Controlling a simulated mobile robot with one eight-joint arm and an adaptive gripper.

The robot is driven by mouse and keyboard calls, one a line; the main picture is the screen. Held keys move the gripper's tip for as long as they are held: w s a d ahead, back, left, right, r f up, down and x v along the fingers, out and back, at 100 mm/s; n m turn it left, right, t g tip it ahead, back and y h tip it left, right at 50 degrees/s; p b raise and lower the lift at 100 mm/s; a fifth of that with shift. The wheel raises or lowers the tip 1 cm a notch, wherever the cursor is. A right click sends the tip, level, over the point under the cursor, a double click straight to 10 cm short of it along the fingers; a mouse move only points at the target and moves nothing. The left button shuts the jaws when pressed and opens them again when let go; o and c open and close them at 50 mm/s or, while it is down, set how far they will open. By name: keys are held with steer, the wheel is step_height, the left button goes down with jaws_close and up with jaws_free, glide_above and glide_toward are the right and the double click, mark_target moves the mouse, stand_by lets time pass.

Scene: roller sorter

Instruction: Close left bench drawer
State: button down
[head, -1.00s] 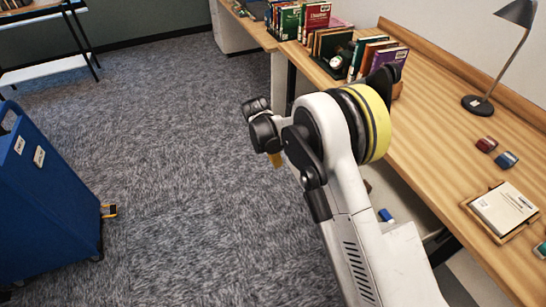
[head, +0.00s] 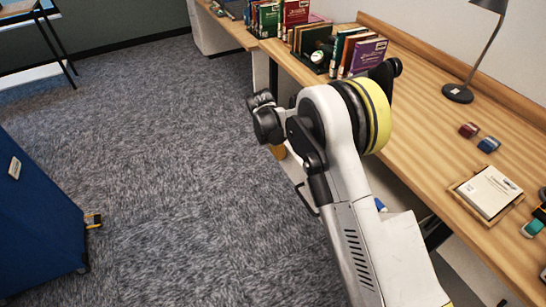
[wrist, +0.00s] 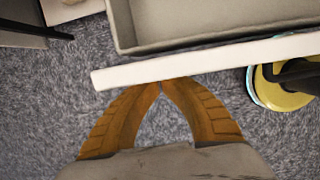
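The left bench drawer stands open under the bench. In the wrist view its pale front panel (wrist: 205,62) crosses the picture, with the grey tray (wrist: 185,44) behind it. In the head view a dark handle (head: 306,199) shows beside my arm, and most of the drawer is hidden by the arm. My gripper's orange fingers (wrist: 161,86) are shut with their tips together at the outer side of the front panel, holding nothing. I cannot tell whether they touch it. In the head view only a bit of the gripper (head: 278,151) shows.
The wooden bench (head: 428,142) runs along the right, with books (head: 350,52), a lamp (head: 458,93) and a notepad (head: 489,191) on top. A blue cart (head: 38,215) stands at the left. Carpet between cart and bench is clear.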

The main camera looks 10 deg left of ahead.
steer(key=w+d, duration=0.4)
steer(key=d, duration=0.2)
steer(key=w+d, duration=0.4)
steer(key=d, duration=0.2)
steer(key=w+d, duration=0.4)
steer(key=d, duration=0.1)
steer(key=shift+d, duration=0.4)
